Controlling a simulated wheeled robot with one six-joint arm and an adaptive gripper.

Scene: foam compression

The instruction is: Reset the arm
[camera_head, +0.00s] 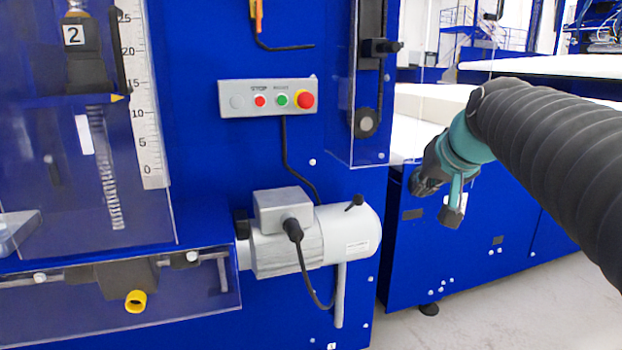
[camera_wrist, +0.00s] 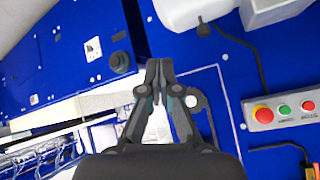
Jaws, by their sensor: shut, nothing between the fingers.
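My arm reaches in from the right edge in the head view, covered by a black ribbed sleeve with a teal wrist part. Its end, with my gripper (camera_head: 453,217), hangs in the air right of the blue machine, in front of a lower blue cabinet. In the wrist view my gripper (camera_wrist: 158,68) points away from the camera, its two dark fingers together at the tips. Nothing is between them, and they appear apart from the machine.
A control box (camera_head: 268,97) with red and green buttons sits on the blue machine panel (camera_head: 220,150). A grey motor (camera_head: 310,240) juts out below it. Clear guards cover the left side. A blue cabinet (camera_head: 400,270) stands behind my gripper. Grey floor (camera_head: 500,310) is open below.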

